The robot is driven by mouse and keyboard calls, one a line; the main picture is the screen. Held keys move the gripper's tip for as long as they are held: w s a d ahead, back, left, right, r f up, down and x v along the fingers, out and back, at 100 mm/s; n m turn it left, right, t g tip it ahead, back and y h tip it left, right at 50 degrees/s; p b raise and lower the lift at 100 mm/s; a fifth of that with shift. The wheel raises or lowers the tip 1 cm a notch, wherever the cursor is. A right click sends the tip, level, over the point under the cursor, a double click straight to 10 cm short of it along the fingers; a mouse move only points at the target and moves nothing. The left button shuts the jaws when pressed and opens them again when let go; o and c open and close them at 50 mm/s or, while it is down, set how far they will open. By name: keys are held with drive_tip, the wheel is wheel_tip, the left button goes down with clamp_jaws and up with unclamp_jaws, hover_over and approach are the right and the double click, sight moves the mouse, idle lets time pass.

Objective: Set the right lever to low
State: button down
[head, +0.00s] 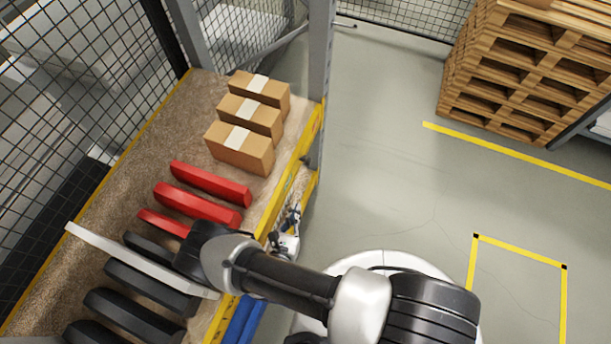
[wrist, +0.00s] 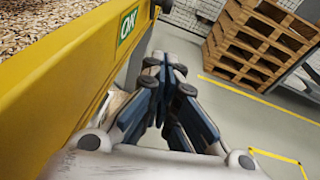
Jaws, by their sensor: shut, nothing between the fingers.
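I cannot make out the right lever in either view; a small grey part (head: 311,161) shows at the yellow edge of the bench in the head view, but I cannot tell what it is. My gripper (head: 294,212) is beside the outer side of the yellow edge, over the floor side. In the wrist view my gripper (wrist: 167,64) has its fingers together, with nothing between them. The yellow panel (wrist: 75,85) is to its left, with a green OK sign (wrist: 127,21) near its end. The fingers hide part of what lies beyond them.
The bench (head: 140,130) carries cardboard boxes (head: 240,148), red bars (head: 197,204), black bars (head: 150,288) and a long pale strip (head: 140,260). A grey post (head: 320,70) stands at the bench's far corner. Pallets (head: 520,70) are stacked at the back right. The floor (head: 400,160) between is clear.

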drive_tip(key=shift+w, duration=0.1)
drive_tip(key=r+x, duration=0.2)
drive_tip(key=x, duration=1)
drive_tip(key=shift+w+r+b, duration=0.3)
drive_tip(key=shift+w+b, duration=0.05)
drive_tip(key=shift+w, duration=0.3)
